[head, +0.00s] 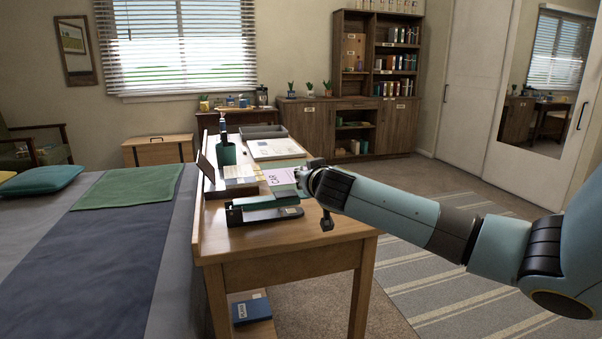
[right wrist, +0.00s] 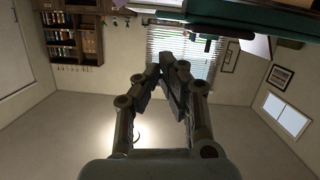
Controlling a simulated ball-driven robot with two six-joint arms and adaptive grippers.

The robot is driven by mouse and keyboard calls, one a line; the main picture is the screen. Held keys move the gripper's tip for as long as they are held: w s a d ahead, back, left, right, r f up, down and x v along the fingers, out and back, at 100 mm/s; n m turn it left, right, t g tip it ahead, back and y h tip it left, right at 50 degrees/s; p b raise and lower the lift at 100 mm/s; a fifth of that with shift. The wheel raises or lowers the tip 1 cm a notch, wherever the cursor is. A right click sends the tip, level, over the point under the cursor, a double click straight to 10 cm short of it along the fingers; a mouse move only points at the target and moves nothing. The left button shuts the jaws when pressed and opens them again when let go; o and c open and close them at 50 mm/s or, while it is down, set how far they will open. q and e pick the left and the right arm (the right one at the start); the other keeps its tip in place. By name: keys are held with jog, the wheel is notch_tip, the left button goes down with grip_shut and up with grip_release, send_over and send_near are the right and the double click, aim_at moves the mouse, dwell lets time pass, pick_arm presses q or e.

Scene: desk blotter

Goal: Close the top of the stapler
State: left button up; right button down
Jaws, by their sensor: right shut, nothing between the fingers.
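The stapler (head: 262,213) lies near the front edge of the wooden desk, a long dark body with a pale label at its right end. Its upper arm appears raised above the base, but the angle is hard to judge from here. My right gripper (head: 303,177) is just above and behind the stapler's right end, apart from it as far as I can see. In the right wrist view its fingers (right wrist: 174,76) are together with nothing between them. A dark and teal shape crosses the top of that view; I cannot tell if it is the stapler. My left gripper is out of view.
The desk (head: 290,234) also carries a pink card (head: 279,177), papers, a green pen cup (head: 226,154) and a grey tray (head: 263,132) behind the stapler. A bed (head: 110,240) stands close on the left. Floor with a striped rug (head: 450,270) lies on the right.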

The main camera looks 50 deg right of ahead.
jog(key=shift+s+d+f+b, duration=0.1)
jog(key=shift+d+f+b, duration=0.1)
jog(key=shift+f, duration=0.25)
jog(key=shift+s+d+f+b, duration=0.1)
jog(key=shift+f+b, duration=0.1)
jog(key=shift+f, duration=0.25)
jog(key=shift+d+f+b, duration=0.1)
jog(key=shift+f+b, duration=0.2)
jog(key=shift+f, duration=0.3)
jog(key=shift+r, duration=0.1)
jog(key=shift+r+p, duration=0.35)
notch_tip(320, 180, up, 3)
jog(key=shift+w+r+p, duration=0.1)
jog(key=shift+p, duration=1.15)
jog(key=p+v, duration=0.1)
jog(key=v, duration=0.9)
jog(key=shift+s+p, duration=0.2)
jog(key=shift+p, duration=0.2)
